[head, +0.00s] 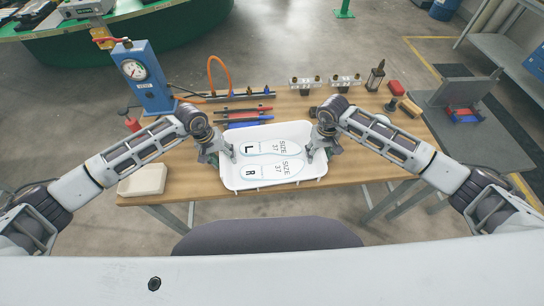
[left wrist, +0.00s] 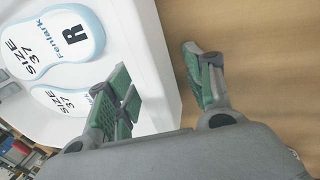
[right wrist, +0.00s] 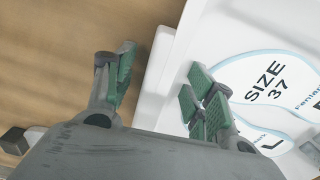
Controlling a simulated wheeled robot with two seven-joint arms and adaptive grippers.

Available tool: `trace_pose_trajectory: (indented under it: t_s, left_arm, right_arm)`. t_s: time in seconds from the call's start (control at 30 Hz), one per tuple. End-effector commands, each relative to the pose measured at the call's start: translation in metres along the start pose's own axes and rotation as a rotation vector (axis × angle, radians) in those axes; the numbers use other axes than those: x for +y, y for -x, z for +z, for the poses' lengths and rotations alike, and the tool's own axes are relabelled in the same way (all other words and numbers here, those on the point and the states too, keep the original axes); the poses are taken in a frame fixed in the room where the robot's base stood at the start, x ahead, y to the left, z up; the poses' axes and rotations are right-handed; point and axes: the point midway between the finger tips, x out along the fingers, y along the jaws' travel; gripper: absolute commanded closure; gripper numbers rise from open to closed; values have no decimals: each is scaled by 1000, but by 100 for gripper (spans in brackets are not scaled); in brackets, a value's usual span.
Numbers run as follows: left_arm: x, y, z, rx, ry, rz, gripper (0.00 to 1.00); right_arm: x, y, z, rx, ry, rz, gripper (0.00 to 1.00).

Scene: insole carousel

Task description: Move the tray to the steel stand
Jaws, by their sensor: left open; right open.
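The white tray (head: 230,183) lies on the wooden workbench near its front edge and holds two pale insoles (head: 275,158) marked L and R, size 37. My left gripper (head: 224,157) is open at the tray's left side. In the left wrist view its fingers (left wrist: 160,88) straddle the tray wall, one inside and one outside. My right gripper (head: 318,153) is open at the right side, and its fingers (right wrist: 162,84) straddle that wall in the right wrist view. I cannot tell whether the fingers touch the walls. A grey stand (head: 482,152), probably the steel one, is right of the bench.
A blue gauge press (head: 148,80) stands at the bench's back left, and a pale block (head: 142,180) lies front left. Pens (head: 245,114) and small tools lie behind the tray. A bracket with red and blue parts (head: 465,114) occupies the grey stand's back; its front is clear.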

Motion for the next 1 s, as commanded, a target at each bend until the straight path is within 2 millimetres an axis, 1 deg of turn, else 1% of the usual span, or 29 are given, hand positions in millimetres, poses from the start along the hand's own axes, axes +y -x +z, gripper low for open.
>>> trace_pose_trajectory:
  t_s: [0.2, 0.23, 0.63, 0.67, 1.0]
  left_arm:
    - [0, 0, 0, 0, 0, 0, 48]
    - [0, 0, 0, 0, 0, 0, 49]
    - [0, 0, 0, 0, 0, 0, 100]
    - [0, 0, 0, 0, 0, 0, 100]
    - [1, 1, 0, 1, 0, 1, 100]
  right_arm:
    - [0, 0, 0, 0, 0, 0, 46]
    - [0, 0, 0, 0, 0, 0, 47]
    - [0, 0, 0, 0, 0, 0, 98]
    - [0, 0, 0, 0, 0, 0, 100]
    - [0, 1, 0, 1, 0, -1, 100]
